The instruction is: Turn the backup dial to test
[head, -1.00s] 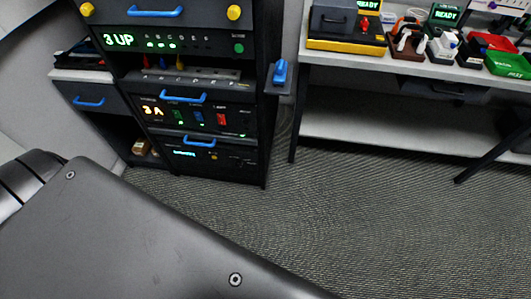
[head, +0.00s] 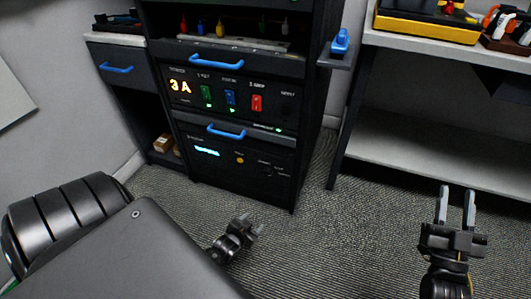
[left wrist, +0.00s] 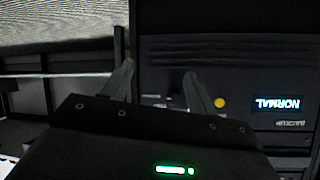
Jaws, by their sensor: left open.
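The backup unit (head: 222,158) is the lowest panel of the black rack, with a cyan display (head: 206,150) and a yellow-orange button (head: 240,160). A small dark dial (head: 268,170) seems to sit at its right side; its setting is too small to read. My right gripper (head: 456,190) is open and empty at the right.
Above the backup unit is a panel (head: 230,92) reading 3A, with green, blue and red switches. Blue handles (head: 226,132) stick out from the rack. A shelf (head: 425,140) stands to the right. A drawer cabinet (head: 117,68) is at left. The carpet between is clear.

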